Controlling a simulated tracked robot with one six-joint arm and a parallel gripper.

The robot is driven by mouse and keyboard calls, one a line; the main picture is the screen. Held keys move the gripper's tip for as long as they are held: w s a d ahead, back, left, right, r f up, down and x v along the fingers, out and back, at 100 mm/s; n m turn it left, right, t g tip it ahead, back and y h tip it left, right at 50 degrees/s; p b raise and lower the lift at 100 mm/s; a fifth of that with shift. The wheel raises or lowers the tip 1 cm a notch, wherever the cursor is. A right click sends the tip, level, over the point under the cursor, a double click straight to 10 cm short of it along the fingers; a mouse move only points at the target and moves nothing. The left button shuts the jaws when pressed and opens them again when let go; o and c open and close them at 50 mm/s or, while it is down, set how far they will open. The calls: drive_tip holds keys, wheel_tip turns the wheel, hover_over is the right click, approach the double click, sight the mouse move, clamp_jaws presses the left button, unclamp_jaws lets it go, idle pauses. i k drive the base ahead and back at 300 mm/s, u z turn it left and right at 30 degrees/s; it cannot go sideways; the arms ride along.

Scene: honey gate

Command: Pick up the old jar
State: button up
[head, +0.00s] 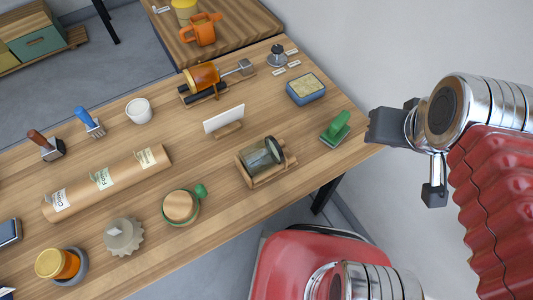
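A greyish glass jar (254,159) with a dark-rimmed round end lies on its side in a wooden cradle (269,178) near the table's right front edge. It looks like the old jar, though no label reads clearly. My gripper (382,128) is at the right, off the table edge and apart from every jar. Its fingertips do not show clearly, and I see nothing held.
A long cardboard tube (120,178) lies further left. Bare tabletop surrounds the cradle.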

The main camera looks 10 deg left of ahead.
sight(258, 158)
drive_tip(key=z, duration=0.05)
drive_tip(key=k, duration=1.5)
drive_tip(key=u, duration=1.35)
drive_tip(key=i, duration=1)
drive_tip(key=u, duration=0.05)
